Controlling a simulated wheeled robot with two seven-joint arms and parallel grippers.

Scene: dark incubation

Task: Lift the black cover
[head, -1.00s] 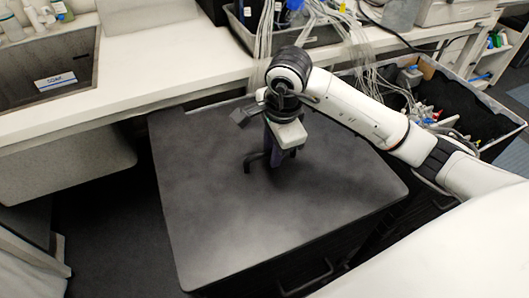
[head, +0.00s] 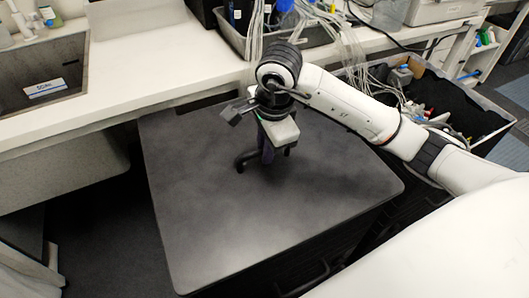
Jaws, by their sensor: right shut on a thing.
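The black cover (head: 260,220) looks like a large dark grey flat panel with rounded corners, filling the middle of the head view. A black curved handle (head: 243,162) stands near its far middle part. My right gripper (head: 266,157) reaches down from the right over this handle and is shut on it. The gripper hides the handle's middle. I cannot tell whether the panel is clear of what is under it. My left gripper is not in view.
A white counter (head: 170,65) runs behind the panel, with a sink (head: 40,85) at the left. A bin (head: 490,135) of cables and small items stands at the right. Grey cables (head: 325,35) hang over the counter. Dark floor (head: 95,230) shows at the left.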

